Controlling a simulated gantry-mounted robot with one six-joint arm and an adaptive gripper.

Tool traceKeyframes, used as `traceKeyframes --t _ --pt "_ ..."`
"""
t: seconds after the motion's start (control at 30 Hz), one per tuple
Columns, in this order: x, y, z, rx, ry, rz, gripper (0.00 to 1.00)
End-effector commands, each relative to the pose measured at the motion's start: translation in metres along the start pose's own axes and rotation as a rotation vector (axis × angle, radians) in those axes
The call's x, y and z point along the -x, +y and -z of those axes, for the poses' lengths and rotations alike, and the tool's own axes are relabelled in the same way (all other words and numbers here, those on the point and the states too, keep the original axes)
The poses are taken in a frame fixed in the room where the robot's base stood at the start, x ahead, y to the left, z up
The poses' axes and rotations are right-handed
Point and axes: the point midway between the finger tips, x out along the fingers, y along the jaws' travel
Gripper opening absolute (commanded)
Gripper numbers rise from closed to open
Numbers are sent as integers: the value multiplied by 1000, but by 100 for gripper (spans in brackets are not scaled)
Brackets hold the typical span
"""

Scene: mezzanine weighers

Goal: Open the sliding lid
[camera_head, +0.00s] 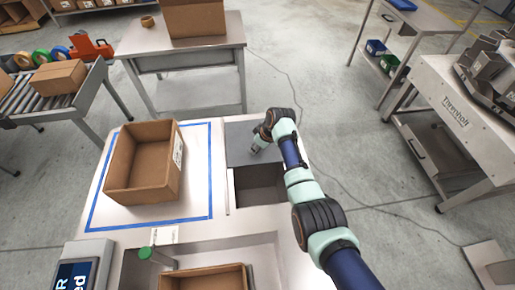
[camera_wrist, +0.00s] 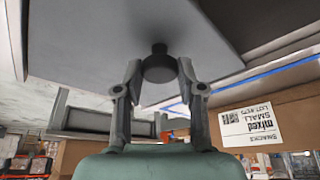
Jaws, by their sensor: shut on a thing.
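The sliding lid (camera_head: 238,134) is a flat grey plate at the far right of the white work table. It also shows in the wrist view (camera_wrist: 215,30) as a large grey surface. A dark recess (camera_head: 258,188) lies open on the near side of the lid. The lid's round black knob (camera_wrist: 159,66) sits between the fingertips of my gripper (camera_wrist: 159,72), which is shut on it. In the head view my gripper (camera_head: 257,147) is over the lid, and my wrist largely hides the knob.
A cardboard box (camera_head: 143,165) stands on the table inside a blue tape outline (camera_head: 212,192), left of the lid. A side table (camera_head: 180,60) stands beyond.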

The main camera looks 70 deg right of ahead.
Motion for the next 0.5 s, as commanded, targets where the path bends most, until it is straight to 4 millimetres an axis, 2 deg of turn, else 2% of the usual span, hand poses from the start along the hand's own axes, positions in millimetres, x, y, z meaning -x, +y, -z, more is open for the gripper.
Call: traceKeyframes --t 0.5 --pt "-1 4 4 0 1 0 0"
